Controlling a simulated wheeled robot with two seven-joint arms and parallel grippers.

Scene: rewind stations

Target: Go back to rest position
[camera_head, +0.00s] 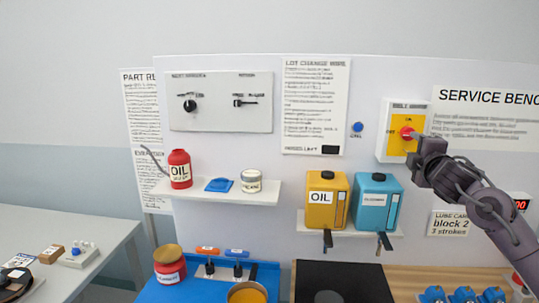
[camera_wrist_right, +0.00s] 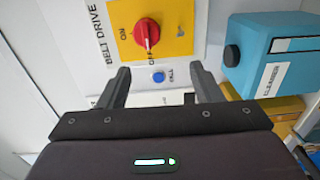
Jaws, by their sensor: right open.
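My right gripper (camera_head: 416,160) is raised in front of the wall board, just below the red belt drive knob (camera_head: 407,133) on its yellow plate. In the right wrist view its two fingers (camera_wrist_right: 158,88) stand apart with nothing between them. The red knob also shows there (camera_wrist_right: 146,35), beyond the fingertips and apart from them. A small blue button (camera_wrist_right: 158,77) appears in the gap between the fingers, on the board behind. My left gripper is in neither view.
A yellow oil container (camera_head: 327,203) and a blue cleaner container (camera_head: 377,204) stand on a shelf left of my right arm. A red oil can (camera_head: 180,170) is on another shelf. Blue and wooden worktops (camera_head: 408,280) lie below. A white side table (camera_head: 110,228) is at left.

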